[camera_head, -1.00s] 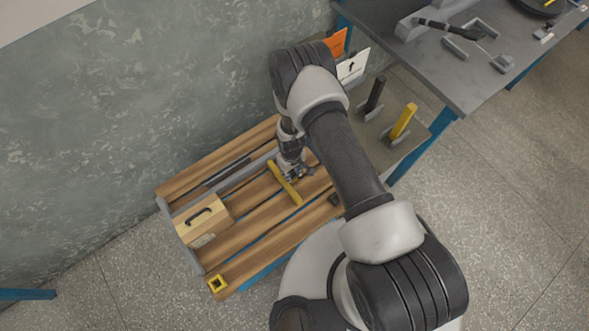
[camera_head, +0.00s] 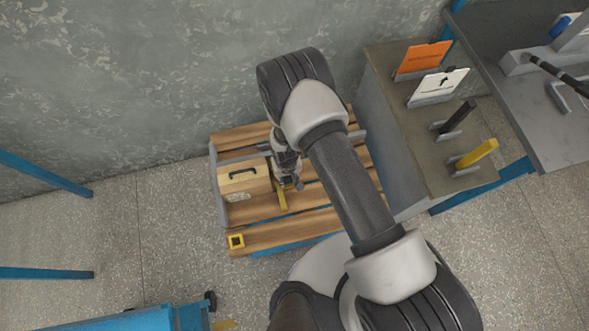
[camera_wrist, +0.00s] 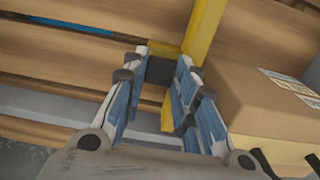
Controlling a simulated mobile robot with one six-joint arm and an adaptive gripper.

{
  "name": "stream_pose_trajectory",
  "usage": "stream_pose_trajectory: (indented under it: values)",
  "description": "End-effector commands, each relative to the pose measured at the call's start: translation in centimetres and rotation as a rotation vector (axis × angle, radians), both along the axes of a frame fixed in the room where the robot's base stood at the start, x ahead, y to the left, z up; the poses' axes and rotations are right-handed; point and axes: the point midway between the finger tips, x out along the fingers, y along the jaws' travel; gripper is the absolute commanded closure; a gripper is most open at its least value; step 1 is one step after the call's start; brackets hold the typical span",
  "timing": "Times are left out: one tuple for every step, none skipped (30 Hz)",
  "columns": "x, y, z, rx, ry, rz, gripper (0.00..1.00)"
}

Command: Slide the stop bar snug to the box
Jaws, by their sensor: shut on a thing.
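The pale wooden box (camera_head: 243,181) with a dark handle sits at the left of the slatted wooden pallet (camera_head: 275,234); its side with labels fills the right of the wrist view (camera_wrist: 270,112). The yellow stop bar (camera_head: 281,198) lies across the slats along the box's right side. In the wrist view the bar (camera_wrist: 205,30) runs beside the box's edge, with no clear gap; whether they touch I cannot tell. My gripper (camera_head: 290,184) is shut on the stop bar, its fingers (camera_wrist: 165,95) around a dark block on it. My fingers hide part of the bar.
A grey rail (camera_wrist: 60,112) runs along the pallet beside the fingers. A grey cabinet (camera_head: 385,150) with signs and upright handles stands right of the pallet. Slats right of the bar are clear.

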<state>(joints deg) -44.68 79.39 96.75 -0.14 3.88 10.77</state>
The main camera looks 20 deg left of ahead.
Motion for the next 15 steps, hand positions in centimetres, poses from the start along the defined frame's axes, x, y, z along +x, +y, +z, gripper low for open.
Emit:
stream_pose_trajectory:
  values:
    - [-0.02, 0.07, 0.0, 0.0, 0.0, 0.0, 1.0]
    - [-0.03, 0.08, 0.0, 0.0, 0.0, -0.001, 1.0]
    - [-0.02, 0.07, 0.01, 0.0, 0.0, -0.001, 1.0]
    - [-0.02, 0.06, 0.01, 0.0, 0.0, -0.001, 1.0]
    - [-0.02, 0.06, 0.01, 0.0, 0.0, -0.001, 1.0]
    - [0.0, 0.06, 0.01, 0.0, 0.0, -0.001, 1.0]
    - [0.0, 0.06, 0.01, 0.0, 0.0, -0.001, 1.0]
    - [0.0, 0.06, 0.01, 0.0, 0.0, -0.001, 1.0]
    - [0.0, 0.06, 0.01, 0.001, -0.001, -0.001, 0.73]
    - [0.01, 0.06, 0.01, 0.001, -0.001, -0.001, 0.71]
    - [0.01, 0.06, 0.01, 0.001, -0.001, -0.001, 0.69]
    - [0.01, 0.06, 0.01, 0.001, -0.001, -0.001, 0.66]
    - [0.02, 0.05, 0.01, 0.001, -0.001, -0.001, 0.64]
    - [0.02, 0.05, 0.01, 0.001, -0.001, -0.001, 0.62]
    - [0.02, 0.05, 0.01, 0.001, -0.001, 0.0, 0.6]
